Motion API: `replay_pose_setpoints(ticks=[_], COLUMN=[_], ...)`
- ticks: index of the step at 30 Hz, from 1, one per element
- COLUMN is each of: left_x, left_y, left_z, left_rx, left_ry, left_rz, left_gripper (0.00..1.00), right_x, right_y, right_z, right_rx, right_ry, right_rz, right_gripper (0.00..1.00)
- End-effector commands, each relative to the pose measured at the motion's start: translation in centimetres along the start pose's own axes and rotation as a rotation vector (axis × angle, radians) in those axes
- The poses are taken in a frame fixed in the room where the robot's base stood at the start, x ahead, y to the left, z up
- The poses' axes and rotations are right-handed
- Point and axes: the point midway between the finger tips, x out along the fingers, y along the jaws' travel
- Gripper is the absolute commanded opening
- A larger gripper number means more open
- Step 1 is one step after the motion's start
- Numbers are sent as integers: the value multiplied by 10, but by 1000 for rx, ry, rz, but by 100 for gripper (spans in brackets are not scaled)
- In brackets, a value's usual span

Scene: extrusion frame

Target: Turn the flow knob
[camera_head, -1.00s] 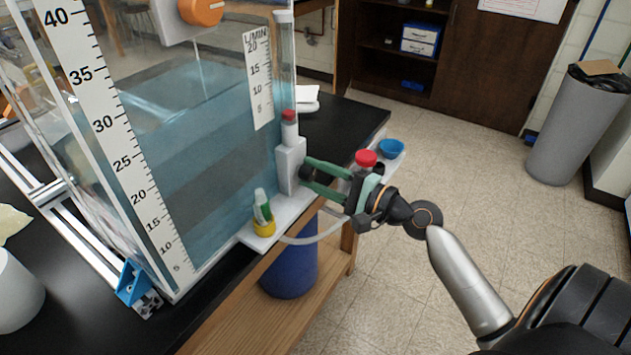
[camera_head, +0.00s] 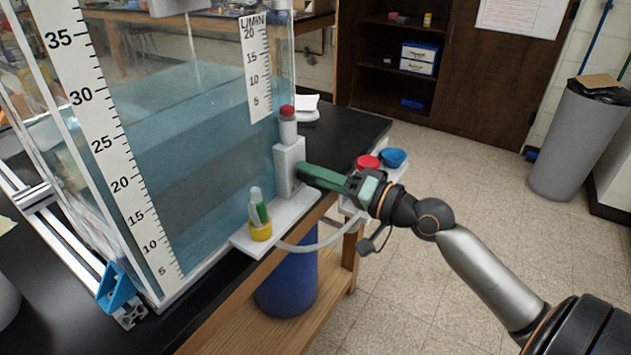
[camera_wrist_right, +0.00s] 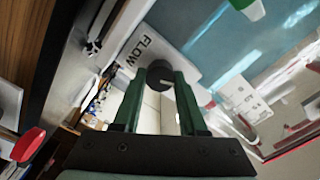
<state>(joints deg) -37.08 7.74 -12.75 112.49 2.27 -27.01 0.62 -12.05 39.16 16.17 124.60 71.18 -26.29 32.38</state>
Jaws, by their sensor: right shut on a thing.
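The flow knob (camera_wrist_right: 159,73) is a dark round knob with a pale mark on its face. It sits on a white block (camera_wrist_right: 150,45) lettered "FLOW" in the right wrist view. My right gripper (camera_wrist_right: 163,88) has one green finger on each side of the knob and is shut on it. In the head view the right gripper (camera_head: 303,173) reaches in from the right to the white block (camera_head: 288,168) at the tank's corner, its fingers seen edge-on and hiding the knob. My left gripper is out of view.
The water tank (camera_head: 200,150) with its printed scales stands on the black bench (camera_head: 345,125). A yellow cup (camera_head: 261,231) with a tube sits on a white ledge. Red (camera_head: 368,162) and blue (camera_head: 394,157) cups sit near my right gripper. A hose loops below.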

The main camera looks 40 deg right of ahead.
Motion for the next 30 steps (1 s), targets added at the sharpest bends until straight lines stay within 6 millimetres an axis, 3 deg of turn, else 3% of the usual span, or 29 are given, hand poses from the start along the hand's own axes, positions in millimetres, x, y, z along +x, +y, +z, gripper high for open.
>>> replay_pose_setpoints(ticks=[13, 30], left_x=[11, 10], left_y=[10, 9], left_z=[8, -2], left_rx=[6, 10], left_ry=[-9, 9], left_rz=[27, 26], left_gripper=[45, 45], right_x=[0, 0], right_y=[0, -2], right_z=[3, 3], right_rx=[-428, -871], right_ry=[-6, -6], right_rz=[2, 1], right_gripper=[0, 0])
